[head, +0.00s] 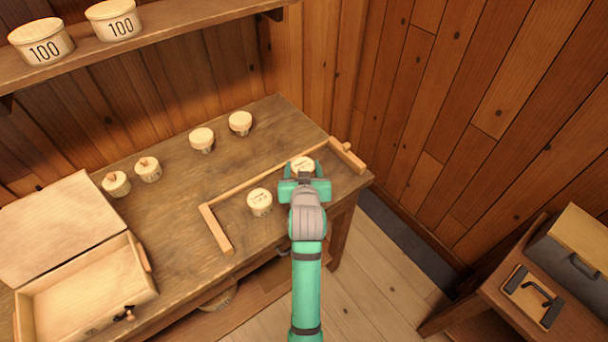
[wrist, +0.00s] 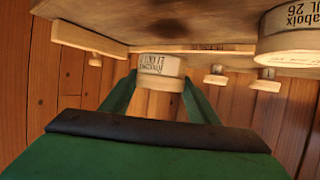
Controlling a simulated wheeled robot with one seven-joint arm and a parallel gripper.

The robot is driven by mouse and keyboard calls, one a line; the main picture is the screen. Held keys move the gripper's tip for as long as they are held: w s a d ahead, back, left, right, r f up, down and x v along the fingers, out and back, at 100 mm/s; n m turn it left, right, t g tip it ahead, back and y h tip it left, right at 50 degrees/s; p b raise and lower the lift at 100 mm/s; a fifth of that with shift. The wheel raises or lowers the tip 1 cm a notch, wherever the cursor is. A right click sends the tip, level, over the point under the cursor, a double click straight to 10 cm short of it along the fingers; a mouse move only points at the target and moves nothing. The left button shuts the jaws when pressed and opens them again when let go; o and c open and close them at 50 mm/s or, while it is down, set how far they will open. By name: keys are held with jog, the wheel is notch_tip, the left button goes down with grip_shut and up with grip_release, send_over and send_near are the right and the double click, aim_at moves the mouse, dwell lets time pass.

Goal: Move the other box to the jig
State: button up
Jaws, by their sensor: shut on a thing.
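My gripper (head: 303,181) is shut on a small round cream box (head: 302,163), inside the right part of the jig. In the wrist view that box (wrist: 158,66), with dark lettering, sits between the two green fingers. The jig (head: 262,178) is a low three-sided wooden frame on the bench, with a long back rail and short end pieces. A second lettered cream box (head: 260,203) stands inside the jig to the left of my gripper; a lettered box (wrist: 288,38) shows large at right in the wrist view. Whether the held box touches the bench is unclear.
A shelf (head: 170,28) holds two tubs marked 100.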

jog(key=shift+w+d+f, duration=0.2)
jog(key=shift+w+f, duration=0.2)
jog(key=shift+f, duration=0.2)
jog(key=shift+w+d+f, duration=0.1)
jog(key=shift+w+f, duration=0.05)
jog(key=shift+f, duration=0.75)
jog(key=shift+w+f, duration=0.1)
jog(key=shift+f, duration=0.8)
jog(key=shift+f, duration=0.15)
jog(key=o, duration=1)
jog(key=shift+s+r, duration=0.2)
jog(key=shift+r, duration=0.05)
jog(key=v, duration=1.1)
jog(key=shift+s+r, duration=0.15)
jog(key=shift+s, duration=0.15)
jog(key=shift+w+d, duration=0.1)
